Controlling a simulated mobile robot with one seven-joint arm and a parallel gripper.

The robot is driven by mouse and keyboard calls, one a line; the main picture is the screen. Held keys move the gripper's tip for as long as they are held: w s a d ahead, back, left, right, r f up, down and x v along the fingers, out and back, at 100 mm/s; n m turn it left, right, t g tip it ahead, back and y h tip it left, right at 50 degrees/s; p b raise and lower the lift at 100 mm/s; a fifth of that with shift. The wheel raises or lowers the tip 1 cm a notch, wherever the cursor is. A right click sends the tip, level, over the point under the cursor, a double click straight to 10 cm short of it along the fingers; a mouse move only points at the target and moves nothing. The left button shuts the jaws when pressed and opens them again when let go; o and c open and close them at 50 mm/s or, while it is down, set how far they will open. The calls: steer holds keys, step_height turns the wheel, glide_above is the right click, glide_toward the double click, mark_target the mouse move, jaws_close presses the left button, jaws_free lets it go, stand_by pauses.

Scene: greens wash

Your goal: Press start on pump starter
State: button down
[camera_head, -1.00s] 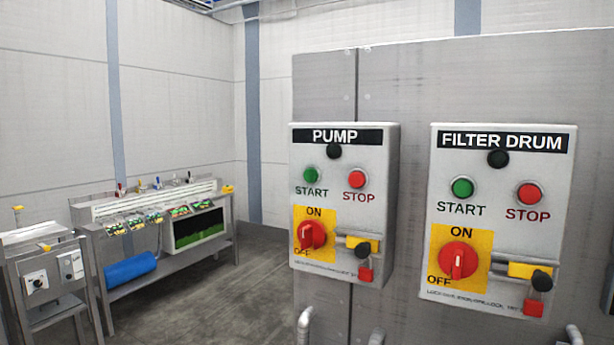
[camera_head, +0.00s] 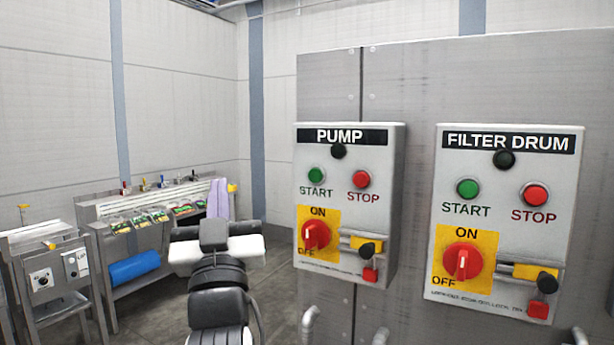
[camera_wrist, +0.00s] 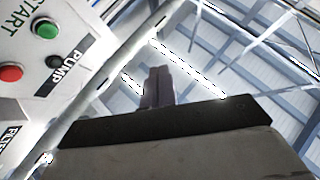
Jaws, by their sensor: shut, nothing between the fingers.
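The pump starter (camera_head: 349,265) is a pale box labelled PUMP on a grey cabinet in the head view. Its green START button (camera_head: 316,176) is at left, with the red STOP button (camera_head: 361,180) to its right. A dark round lamp (camera_head: 339,151) sits above them. In the wrist view the START button (camera_wrist: 45,28) is at the upper left. My gripper (camera_wrist: 157,74) is shut and empty, apart from the box. In the head view its pale fingers (camera_head: 218,190) show left of the box, beyond my dark wrist.
A similar FILTER DRUM box (camera_head: 509,235) hangs to the right. Below the pump buttons are a red rotary switch (camera_head: 316,235) and a red padlock (camera_head: 370,275). A metal wash bench (camera_head: 105,208) stands at the back left. Pipe handles stick up below the boxes.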

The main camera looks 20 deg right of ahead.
mark_target(315, 176)
steer(key=d+m+g+h, duration=0.2)
steer(key=d+h, duration=0.2)
steer(key=d, duration=0.4)
steer(key=shift+s+f+m, duration=0.15)
steer(key=shift+s+m, duration=0.2)
steer(key=shift+m, duration=0.05)
steer(key=shift+d, duration=0.1)
steer(key=shift+w+d, duration=0.9)
steer(key=shift+d, duration=0.25)
steer(key=shift+w+d, duration=0.9)
steer(key=shift+d, duration=0.25)
steer(key=shift+w+d, duration=0.9)
steer(key=shift+d, duration=0.25)
steer(key=shift+w+d, duration=0.1)
steer(key=shift+w+d, duration=0.15)
steer(key=shift+d, duration=0.05)
steer(key=shift+w+d, duration=0.3)
steer(key=shift+d, duration=0.05)
steer(key=shift+s+a, duration=0.55)
steer(key=shift+a, duration=0.1)
